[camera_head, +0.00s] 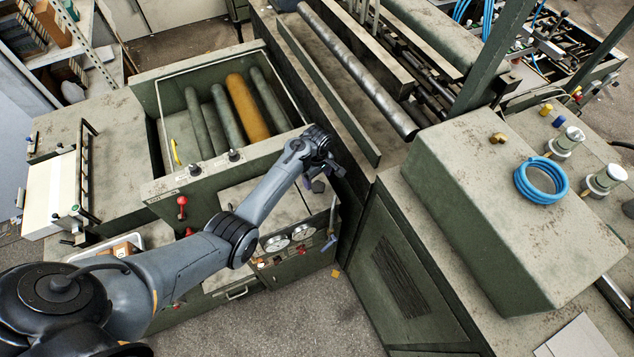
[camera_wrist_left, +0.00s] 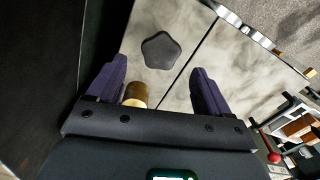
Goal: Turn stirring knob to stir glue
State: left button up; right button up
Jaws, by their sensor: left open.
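A dark five-lobed knob (camera_wrist_left: 163,50), which looks like the stirring knob, sits on a pale mottled panel in the left wrist view. My left gripper (camera_wrist_left: 160,75) is open, its two purple-grey fingers spread apart. The knob lies beyond the fingertips, between their lines, and nothing is held. A short brass cylinder (camera_wrist_left: 135,93) shows between the fingers, near the left one. In the head view my left gripper (camera_head: 316,174) is over the right end of the green glue machine's front. I cannot clearly separate the knob from the gripper there. My right gripper is not in view.
An open green trough (camera_head: 148,97) with several rollers lies behind my arm. A red-knobbed lever (camera_head: 182,203) and round gauges (camera_head: 302,232) are on the machine front. A large green housing (camera_head: 480,220) is further right.

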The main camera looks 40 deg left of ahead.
aim_at(317, 185)
pick_arm(q)
jog(key=shift+f, duration=1.95)
jog(key=c, duration=1)
jog(key=shift+c, duration=0.2)
jog(key=shift+m, duration=0.3)
